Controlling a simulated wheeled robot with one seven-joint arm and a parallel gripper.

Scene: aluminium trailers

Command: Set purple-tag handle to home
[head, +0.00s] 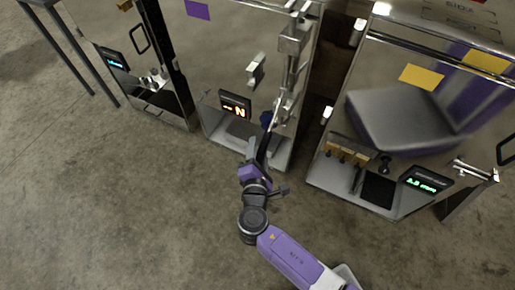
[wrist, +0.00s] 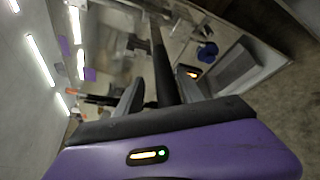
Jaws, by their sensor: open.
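The purple tag (head: 198,9) is on the upper front of the middle metal unit (head: 222,50); it also shows in the wrist view (wrist: 90,74). That unit has a small display (head: 235,105) with orange characters, a pale metal fitting (head: 256,70), and a blue knob (head: 266,119) low on its right side. The blue knob also shows in the wrist view (wrist: 207,52), right of my fingers. My gripper (head: 261,150) is open in front of this unit's lower right. In the wrist view, a dark bar (wrist: 162,65) appears between its fingers; I cannot tell whether they touch it.
A unit with a cyan display (head: 115,60) stands left. A unit with yellow tags (head: 421,77), several brass fittings (head: 347,152) and a green display (head: 425,183) stands right. A dark frame (head: 65,45) is at far left. The concrete floor (head: 110,210) in front is clear.

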